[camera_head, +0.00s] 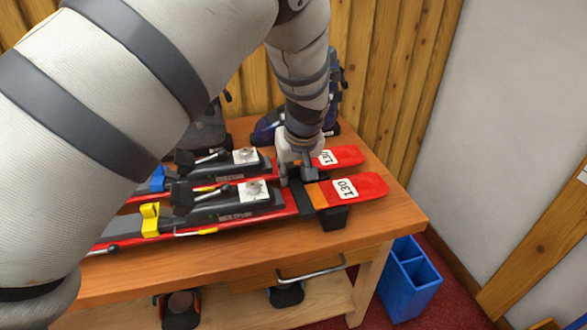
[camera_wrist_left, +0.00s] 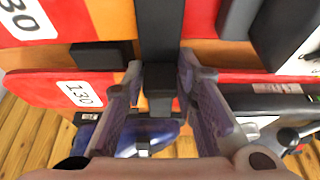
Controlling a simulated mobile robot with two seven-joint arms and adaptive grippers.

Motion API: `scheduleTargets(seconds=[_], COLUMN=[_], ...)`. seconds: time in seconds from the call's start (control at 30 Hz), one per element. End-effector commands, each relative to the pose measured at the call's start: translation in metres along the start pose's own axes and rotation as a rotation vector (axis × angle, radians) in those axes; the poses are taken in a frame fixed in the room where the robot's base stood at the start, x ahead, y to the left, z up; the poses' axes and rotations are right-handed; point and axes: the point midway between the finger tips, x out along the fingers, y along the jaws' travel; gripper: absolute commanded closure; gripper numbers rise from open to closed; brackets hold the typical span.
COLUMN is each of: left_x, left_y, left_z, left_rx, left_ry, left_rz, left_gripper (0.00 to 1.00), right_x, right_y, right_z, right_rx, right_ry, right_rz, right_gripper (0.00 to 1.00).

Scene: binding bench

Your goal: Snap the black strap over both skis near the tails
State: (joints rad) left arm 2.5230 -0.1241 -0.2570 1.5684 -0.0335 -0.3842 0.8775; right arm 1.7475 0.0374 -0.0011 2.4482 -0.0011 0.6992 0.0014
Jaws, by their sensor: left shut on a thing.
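Two red skis lie side by side on the wooden bench (camera_head: 380,232), their ends labelled 130 to the right: the near ski (camera_head: 372,184) and the far ski (camera_head: 348,154). The black strap (camera_head: 309,198) crosses the near ski beside its orange band; in the left wrist view the strap (camera_wrist_left: 161,25) runs toward the far ski. My left gripper (camera_head: 297,170) points down over the skis near these ends. In the wrist view its fingers (camera_wrist_left: 160,82) are on either side of the strap's black end block. Whether the strap is fastened is hidden. My right gripper is not in view.
Black bindings (camera_head: 228,203) sit on the skis, with a yellow brake part (camera_head: 150,220) at left. Dark blue boots (camera_head: 266,128) stand behind. A black support (camera_head: 334,218) is under the near ski. A blue bin (camera_head: 408,280) stands right of the bench, below a wall.

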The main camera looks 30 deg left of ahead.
Motion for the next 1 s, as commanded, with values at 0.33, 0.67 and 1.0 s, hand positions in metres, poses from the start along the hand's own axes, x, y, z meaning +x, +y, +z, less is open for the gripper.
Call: scheduleTargets(seconds=[0.33, 0.67, 1.0], left_x=[0.0000, -0.0002, -0.0002], left_y=[-0.0001, 0.0003, 0.0002], left_z=[0.0001, 0.0003, 0.0002], left_rx=[0.000, 0.000, 0.000], left_ry=[-0.001, -0.001, -0.001], left_rz=[0.000, 0.001, 0.000], left_gripper=[0.50, 0.47, 0.30], right_x=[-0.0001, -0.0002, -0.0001], right_y=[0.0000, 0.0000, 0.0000], right_z=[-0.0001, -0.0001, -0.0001], right_rx=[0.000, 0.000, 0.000], right_ry=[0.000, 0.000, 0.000], right_rz=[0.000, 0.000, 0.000], right_gripper=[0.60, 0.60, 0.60])
